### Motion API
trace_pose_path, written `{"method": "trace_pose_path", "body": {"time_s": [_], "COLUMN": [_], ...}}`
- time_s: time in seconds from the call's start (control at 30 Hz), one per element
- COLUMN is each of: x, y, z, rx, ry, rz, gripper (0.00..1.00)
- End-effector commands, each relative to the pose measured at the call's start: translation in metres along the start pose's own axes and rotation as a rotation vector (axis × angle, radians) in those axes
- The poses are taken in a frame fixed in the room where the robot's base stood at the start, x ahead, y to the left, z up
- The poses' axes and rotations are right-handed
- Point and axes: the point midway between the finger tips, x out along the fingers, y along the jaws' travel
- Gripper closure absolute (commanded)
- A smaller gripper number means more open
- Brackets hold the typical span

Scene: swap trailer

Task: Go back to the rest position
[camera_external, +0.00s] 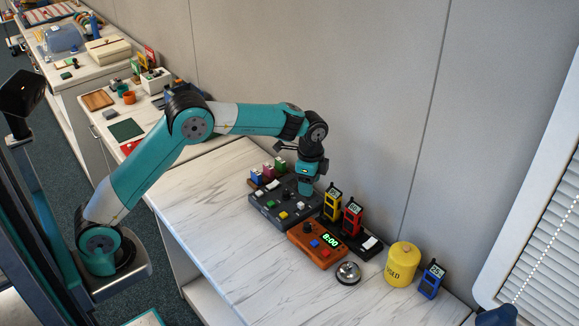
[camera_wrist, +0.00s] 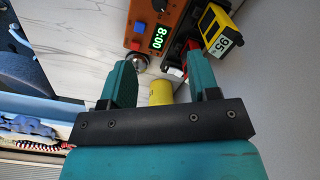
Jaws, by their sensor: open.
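My gripper (camera_external: 308,188) points down over the dark grey control box (camera_external: 268,212) on the marble-patterned counter, near the wall. Its teal fingers (camera_wrist: 160,85) show apart and empty in the wrist view. My arm arches over the counter from its base at the left. I cannot tell whether the fingertips touch the box.
Right of the gripper are an orange clock box (camera_external: 316,255), yellow (camera_external: 332,203) and red (camera_external: 351,217) handheld devices, a silver bell (camera_external: 347,273), a yellow canister (camera_external: 402,264) and a blue device (camera_external: 431,280). The counter's left part (camera_external: 200,210) is clear.

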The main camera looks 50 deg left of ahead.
Motion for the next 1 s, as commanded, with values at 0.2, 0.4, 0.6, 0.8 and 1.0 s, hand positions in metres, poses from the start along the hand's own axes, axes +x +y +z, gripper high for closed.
{"method": "trace_pose_path", "body": {"time_s": [0.2, 0.4, 0.6, 0.8, 1.0], "x": [-0.009, -0.009, -0.009, -0.026, -0.081], "y": [0.000, 0.000, 0.000, -0.004, 0.002], "z": [0.000, 0.000, 0.000, 0.026, 0.149], "rx": [0.000, 0.000, 0.000, -0.098, -0.548], "ry": [0.000, 0.000, 0.000, -0.001, -0.015], "rz": [0.000, 0.000, 0.000, -0.015, -0.095], "gripper": [0.44, 0.44, 0.44, 0.44, 0.44]}}
